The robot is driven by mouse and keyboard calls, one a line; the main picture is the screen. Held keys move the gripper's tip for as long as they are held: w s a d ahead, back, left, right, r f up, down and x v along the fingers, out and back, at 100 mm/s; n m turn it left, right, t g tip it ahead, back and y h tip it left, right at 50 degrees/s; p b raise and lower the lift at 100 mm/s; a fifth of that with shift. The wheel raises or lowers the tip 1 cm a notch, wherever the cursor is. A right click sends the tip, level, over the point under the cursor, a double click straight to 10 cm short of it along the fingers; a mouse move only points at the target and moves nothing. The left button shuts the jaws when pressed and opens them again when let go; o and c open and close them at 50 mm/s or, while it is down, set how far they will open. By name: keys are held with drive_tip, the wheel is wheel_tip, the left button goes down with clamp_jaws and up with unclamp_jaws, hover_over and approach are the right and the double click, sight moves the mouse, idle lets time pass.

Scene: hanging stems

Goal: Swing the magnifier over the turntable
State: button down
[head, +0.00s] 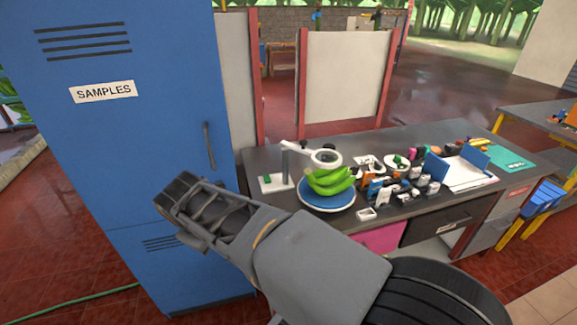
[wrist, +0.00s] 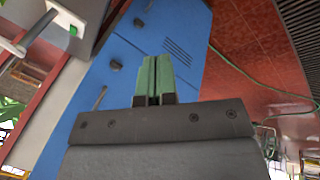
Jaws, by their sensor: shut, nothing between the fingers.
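The magnifier (head: 326,157) is a white ring on a white arm, carried by a post on a flat base (head: 270,184) with a green patch. In the head view the ring overlaps the top of a bunch of green bananas (head: 331,180) on the round blue turntable (head: 325,197); its exact height above them is hard to tell. My gripper's green fingers (wrist: 153,80) are shut and empty in the wrist view, in front of the blue cabinet, apart from the magnifier. Part of the stand seems to show at the wrist view's upper left (wrist: 72,30).
A tall blue cabinet (head: 120,110) labelled SAMPLES stands left of the dark desk (head: 400,220). Several small items (head: 400,185) crowd the desk right of the turntable. A green hose (head: 80,303) lies on the red floor.

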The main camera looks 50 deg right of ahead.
drive_tip(key=w+d+f+n+g+h+b, duration=0.2)
drive_tip(key=d+g+h, duration=0.1)
drive_tip(key=d, duration=0.5)
drive_tip(key=w+d+f+n+g+h+b, duration=0.2)
drive_tip(key=w+d+n+h+b, duration=0.1)
drive_tip(key=d, duration=0.5)
drive_tip(key=n+g+h+b, duration=0.3)
drive_tip(key=n+g+h, duration=0.1)
drive_tip(key=n+h, duration=0.25)
approach(313, 161)
drive_tip(key=shift+m+h, duration=0.25)
drive_tip(key=shift+h, duration=0.1)
drive_tip(key=p+x, duration=0.1)
drive_tip(key=x, duration=0.4)
drive_tip(key=shift+s+d+f+p, duration=0.1)
drive_tip(key=shift+d+f+p, duration=0.15)
drive_tip(key=shift+p, duration=0.1)
drive_tip(key=shift+x, duration=1.05)
drive_tip(key=shift+a, duration=0.1)
